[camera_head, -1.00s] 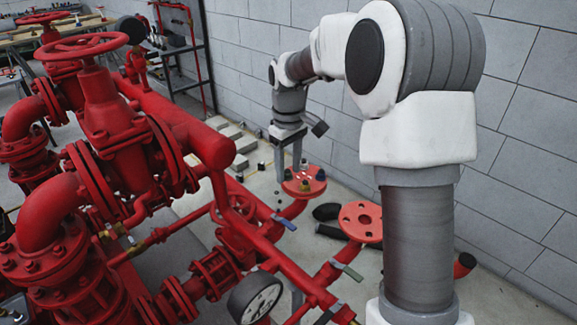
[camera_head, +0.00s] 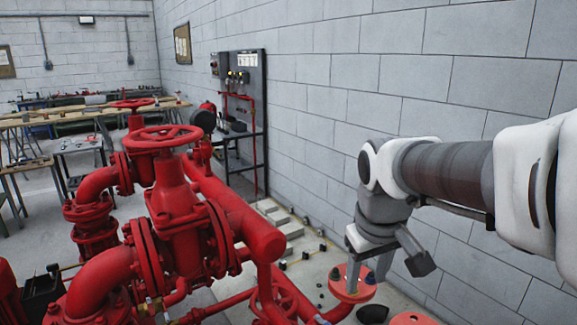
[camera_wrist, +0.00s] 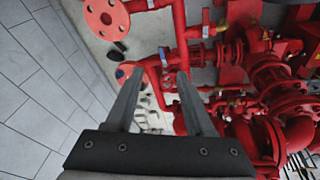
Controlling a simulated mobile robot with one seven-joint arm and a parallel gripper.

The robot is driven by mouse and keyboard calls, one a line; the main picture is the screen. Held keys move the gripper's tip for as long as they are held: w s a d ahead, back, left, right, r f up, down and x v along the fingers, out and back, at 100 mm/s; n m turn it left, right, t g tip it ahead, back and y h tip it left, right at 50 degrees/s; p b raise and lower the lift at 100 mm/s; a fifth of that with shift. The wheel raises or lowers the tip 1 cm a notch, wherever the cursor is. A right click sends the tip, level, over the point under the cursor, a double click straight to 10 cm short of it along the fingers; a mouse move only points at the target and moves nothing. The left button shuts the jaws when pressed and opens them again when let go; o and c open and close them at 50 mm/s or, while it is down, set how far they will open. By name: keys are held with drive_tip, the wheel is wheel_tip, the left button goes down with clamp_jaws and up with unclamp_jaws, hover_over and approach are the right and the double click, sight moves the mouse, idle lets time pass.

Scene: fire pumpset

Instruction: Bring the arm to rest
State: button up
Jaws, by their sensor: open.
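My arm reaches in from the right in the head view, bent along the block wall. My gripper (camera_head: 370,268) hangs at its end, pointing down, above or in front of a red pipe flange (camera_head: 352,284); I cannot tell the gap. In the wrist view my gripper (camera_wrist: 160,80) has its two fingers well apart with nothing held between them. Red piping and part of the floor show beyond the fingers.
A red pump pipe assembly with a handwheel valve (camera_head: 165,138) fills the left and middle. The grey block wall (camera_head: 400,75) runs close along the right. A panel rack (camera_head: 240,100) and workbenches (camera_head: 60,118) stand at the back. Another red flange (camera_head: 413,319) is at the bottom.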

drive_tip(key=s+m+t, duration=0.2)
drive_tip(key=s+m, duration=0.1)
drive_tip(key=s, duration=1)
drive_tip(key=shift+d+t+y+p, duration=0.3)
drive_tip(key=shift+d, duration=0.15)
